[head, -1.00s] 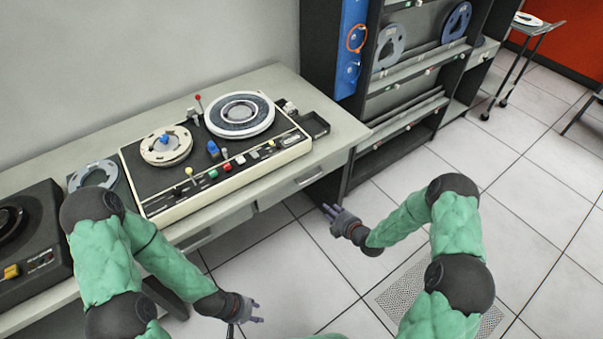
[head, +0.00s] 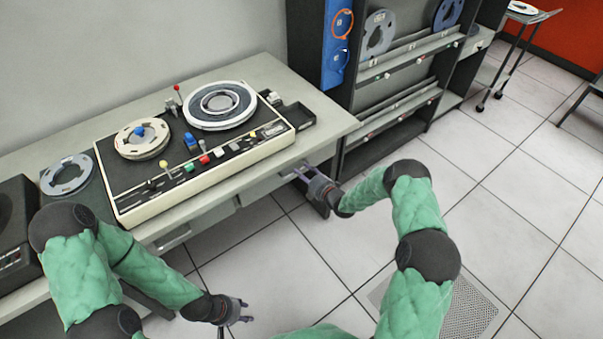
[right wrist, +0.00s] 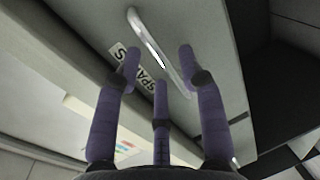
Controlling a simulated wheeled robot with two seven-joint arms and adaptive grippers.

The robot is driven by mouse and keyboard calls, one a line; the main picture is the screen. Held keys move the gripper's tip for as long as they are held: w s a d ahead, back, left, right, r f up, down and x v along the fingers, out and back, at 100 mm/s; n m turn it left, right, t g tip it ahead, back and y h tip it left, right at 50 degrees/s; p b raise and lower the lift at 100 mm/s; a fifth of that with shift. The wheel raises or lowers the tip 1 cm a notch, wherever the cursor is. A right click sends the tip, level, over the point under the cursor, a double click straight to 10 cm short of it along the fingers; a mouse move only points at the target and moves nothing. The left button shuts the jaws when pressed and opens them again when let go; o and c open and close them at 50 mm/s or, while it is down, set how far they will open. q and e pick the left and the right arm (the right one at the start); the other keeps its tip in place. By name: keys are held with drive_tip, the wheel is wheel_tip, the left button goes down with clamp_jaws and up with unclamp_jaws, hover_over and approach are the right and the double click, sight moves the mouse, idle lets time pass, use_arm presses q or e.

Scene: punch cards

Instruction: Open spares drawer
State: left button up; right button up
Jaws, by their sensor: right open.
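The spares drawer (head: 268,186) is set under the right part of the grey desk and looks shut. In the right wrist view its front (right wrist: 215,25) carries a pale bar handle (right wrist: 142,30) and a white label (right wrist: 148,79) reading "SPA…", partly covered by my fingers. My right gripper (head: 299,172) is open at the drawer's right end. In the right wrist view its fingers (right wrist: 159,58) point at the handle, which runs between them; I cannot tell whether they touch it. My left gripper (head: 246,311) hangs low in front of the desk, fingers apart and empty.
A tape deck (head: 130,208) with two reels and a small black tray (head: 294,116) sit on the desk (head: 245,70). A dark rack (head: 395,95) with reels stands right of the desk.

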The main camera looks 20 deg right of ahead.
drive_tip(key=shift+x, duration=0.9)
clamp_jaws()
drive_tip(key=shift+s, duration=0.1)
drive_tip(key=shift+s+d, duration=0.15)
drive_tip(key=shift+s, duration=0.25)
drive_tip(key=f+v, duration=0.2)
drive_tip(key=v, duration=1)
drive_tip(key=s+f+v, duration=0.1)
drive_tip(key=f+v, duration=0.2)
drive_tip(key=v, duration=1)
drive_tip(key=shift+s+d, duration=0.2)
drive_tip(key=shift+s, duration=0.15)
drive_tip(key=shift+f, duration=0.15)
